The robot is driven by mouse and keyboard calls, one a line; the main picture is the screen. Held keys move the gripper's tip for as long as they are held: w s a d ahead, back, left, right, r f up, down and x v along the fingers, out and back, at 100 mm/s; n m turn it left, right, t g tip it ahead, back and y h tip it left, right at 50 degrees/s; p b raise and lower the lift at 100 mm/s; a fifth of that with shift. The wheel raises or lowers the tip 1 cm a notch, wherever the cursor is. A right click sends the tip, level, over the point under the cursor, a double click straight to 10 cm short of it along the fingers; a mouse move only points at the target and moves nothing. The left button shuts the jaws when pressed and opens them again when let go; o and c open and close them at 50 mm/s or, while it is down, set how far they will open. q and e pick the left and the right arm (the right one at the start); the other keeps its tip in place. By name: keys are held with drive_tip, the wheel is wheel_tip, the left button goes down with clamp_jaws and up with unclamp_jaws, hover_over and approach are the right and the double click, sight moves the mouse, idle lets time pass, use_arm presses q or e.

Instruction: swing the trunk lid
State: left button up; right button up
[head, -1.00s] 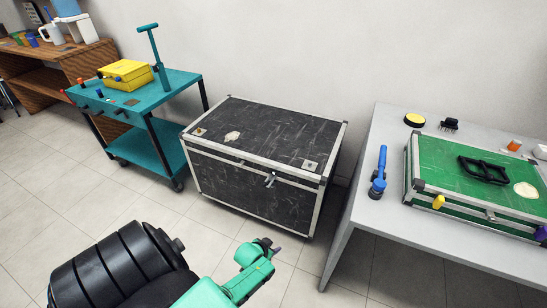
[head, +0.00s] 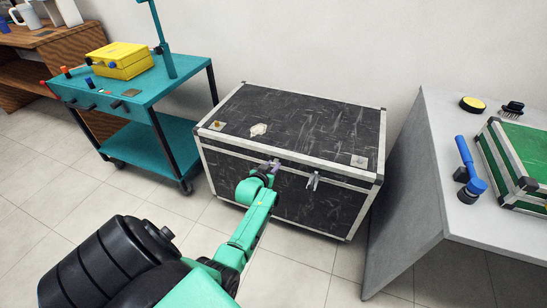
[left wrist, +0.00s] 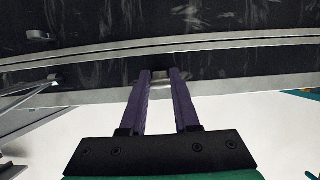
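The black trunk (head: 300,115) with pale metal edges stands on the floor by the wall, its lid (head: 305,122) shut. A metal latch (head: 313,181) hangs on its front, right of my left gripper. My left gripper (head: 267,166) is at the trunk's front upper edge, near the lid seam. In the left wrist view its two dark purple fingers (left wrist: 160,76) stand apart, pointing at the pale metal edging. A small pale piece shows between the tips; I cannot tell if they touch it. My right gripper is out of view.
A teal cart (head: 150,95) with a yellow box (head: 121,62) stands left of the trunk. A grey table (head: 440,180) with a blue tool (head: 468,170) and a green case (head: 520,155) stands to the right. Floor is clear before the trunk.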

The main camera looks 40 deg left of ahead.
use_arm(q)
drive_tip(key=shift+s+r, duration=0.1)
drive_tip(key=shift+s, duration=0.1)
clamp_jaws()
drive_tip(key=w+a+r+p, duration=0.1)
drive_tip(key=w+r+p, duration=0.2)
drive_tip(key=r+p, duration=0.8)
wheel_tip(320, 180, up, 5)
drive_tip(key=shift+w+f+p, duration=0.15)
drive_tip(key=shift+f+p, duration=0.05)
drive_tip(key=shift+p, duration=0.2)
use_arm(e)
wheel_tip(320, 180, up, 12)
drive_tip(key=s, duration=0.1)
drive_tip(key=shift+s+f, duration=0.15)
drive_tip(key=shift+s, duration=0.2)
use_arm(q)
drive_tip(key=w+a+r+p, duration=0.1)
drive_tip(key=w+r+p, duration=0.2)
drive_tip(key=r, duration=0.4)
drive_tip(key=w+a+r+p, duration=0.1)
drive_tip(key=w+r+p, duration=0.2)
drive_tip(key=r, duration=0.4)
drive_tip(key=shift+w, duration=0.15)
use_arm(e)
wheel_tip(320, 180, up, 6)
